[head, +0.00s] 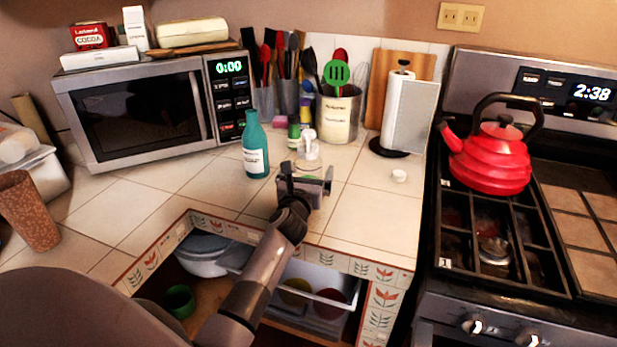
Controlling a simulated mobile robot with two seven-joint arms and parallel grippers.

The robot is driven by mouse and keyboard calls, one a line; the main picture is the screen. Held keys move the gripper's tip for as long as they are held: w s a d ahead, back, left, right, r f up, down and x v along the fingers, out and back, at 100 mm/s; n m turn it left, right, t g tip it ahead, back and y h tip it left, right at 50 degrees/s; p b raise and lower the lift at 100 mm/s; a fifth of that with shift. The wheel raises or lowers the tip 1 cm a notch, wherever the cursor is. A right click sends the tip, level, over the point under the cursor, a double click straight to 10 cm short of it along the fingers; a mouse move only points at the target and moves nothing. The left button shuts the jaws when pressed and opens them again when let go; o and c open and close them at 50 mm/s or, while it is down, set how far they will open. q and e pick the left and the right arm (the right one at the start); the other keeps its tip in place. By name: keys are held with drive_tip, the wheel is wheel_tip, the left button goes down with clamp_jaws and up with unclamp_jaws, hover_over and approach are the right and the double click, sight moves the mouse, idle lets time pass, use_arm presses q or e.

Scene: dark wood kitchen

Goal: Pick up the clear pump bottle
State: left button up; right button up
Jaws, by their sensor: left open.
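The clear pump bottle (309,153) stands upright on the tiled counter, with a pale pump head and a see-through body. My left gripper (307,172) is open just in front of it, in the head view. The gripper hides the lower part of the bottle, and I cannot tell whether the fingers are around it or only in front of it. My right gripper is not in view.
A teal bottle (255,150) stands close left of the pump bottle, and a small green bottle (294,134) behind it. A utensil canister (338,115) and paper towel holder (398,112) stand behind. The counter (372,213) at right is mostly clear. A red kettle (490,158) sits on the stove.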

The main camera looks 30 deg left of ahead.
sight(306, 161)
use_arm(q)
drive_tip(key=shift+w+a, duration=0.3)
drive_tip(key=shift+w, duration=0.3)
drive_tip(key=shift+r, duration=0.1)
drive_tip(key=c, duration=1.1)
drive_tip(key=shift+r, duration=0.1)
drive_tip(key=shift+r+p, duration=0.3)
drive_tip(key=shift+r, duration=0.25)
wheel_tip(306, 161, up, 2)
drive_tip(key=shift+r+p, duration=0.2)
drive_tip(key=shift+p, duration=0.35)
wheel_tip(306, 161, up, 16)
drive_tip(key=shift+r, duration=0.2)
drive_tip(key=shift+f, duration=0.1)
